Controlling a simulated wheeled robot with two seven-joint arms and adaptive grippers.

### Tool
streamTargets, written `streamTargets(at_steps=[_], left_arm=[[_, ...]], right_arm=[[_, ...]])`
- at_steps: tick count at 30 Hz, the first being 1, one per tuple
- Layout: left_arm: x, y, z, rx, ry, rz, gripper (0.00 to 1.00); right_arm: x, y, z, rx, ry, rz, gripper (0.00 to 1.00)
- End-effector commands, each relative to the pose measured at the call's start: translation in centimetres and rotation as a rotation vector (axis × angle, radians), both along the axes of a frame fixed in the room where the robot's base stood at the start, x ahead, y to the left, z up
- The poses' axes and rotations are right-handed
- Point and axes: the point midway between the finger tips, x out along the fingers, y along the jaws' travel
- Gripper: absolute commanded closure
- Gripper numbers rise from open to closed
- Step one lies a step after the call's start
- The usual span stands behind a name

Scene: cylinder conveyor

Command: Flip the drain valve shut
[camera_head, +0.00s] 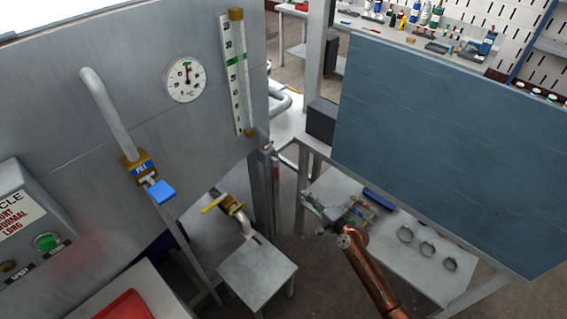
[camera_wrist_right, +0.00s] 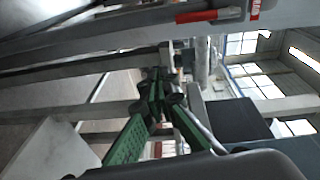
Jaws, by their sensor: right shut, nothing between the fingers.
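The drain valve (camera_head: 235,207) is a brass body on a grey pipe low on the tank's side, above a small grey stand. Its yellow lever (camera_head: 213,206) points left and slightly down, away from the body. My right gripper (camera_head: 309,203) is to the right of the valve, apart from it, beyond a grey post. Its green fingers (camera_wrist_right: 155,92) come together in the right wrist view, shut with nothing between them. I cannot make out the valve in the right wrist view. My left gripper is not in view.
A second valve (camera_head: 135,168) with a blue lever sits higher on the tank. Grey frame posts (camera_head: 267,190) stand between the drain valve and my right gripper. A blue panel (camera_head: 440,140) fills the right. A low table (camera_head: 400,235) with several rings lies beneath it.

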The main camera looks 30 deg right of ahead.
Motion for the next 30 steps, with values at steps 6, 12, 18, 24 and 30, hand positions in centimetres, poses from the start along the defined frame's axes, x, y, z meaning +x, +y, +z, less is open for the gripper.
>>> streamTargets(at_steps=[6,12,18,24,30], left_arm=[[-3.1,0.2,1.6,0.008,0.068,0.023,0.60],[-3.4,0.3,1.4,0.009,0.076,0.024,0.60],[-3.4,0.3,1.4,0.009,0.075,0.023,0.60],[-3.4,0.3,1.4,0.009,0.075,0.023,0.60],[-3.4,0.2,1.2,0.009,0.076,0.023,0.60]], right_arm=[[2.1,0.2,6.0,0.112,-0.037,0.021,1.00],[2.5,0.6,6.0,0.124,-0.036,0.030,1.00],[2.7,0.8,6.0,0.122,-0.038,0.031,1.00],[4.4,1.0,6.1,0.123,-0.040,0.029,1.00],[8.2,1.7,6.1,0.121,-0.040,0.028,1.00]])
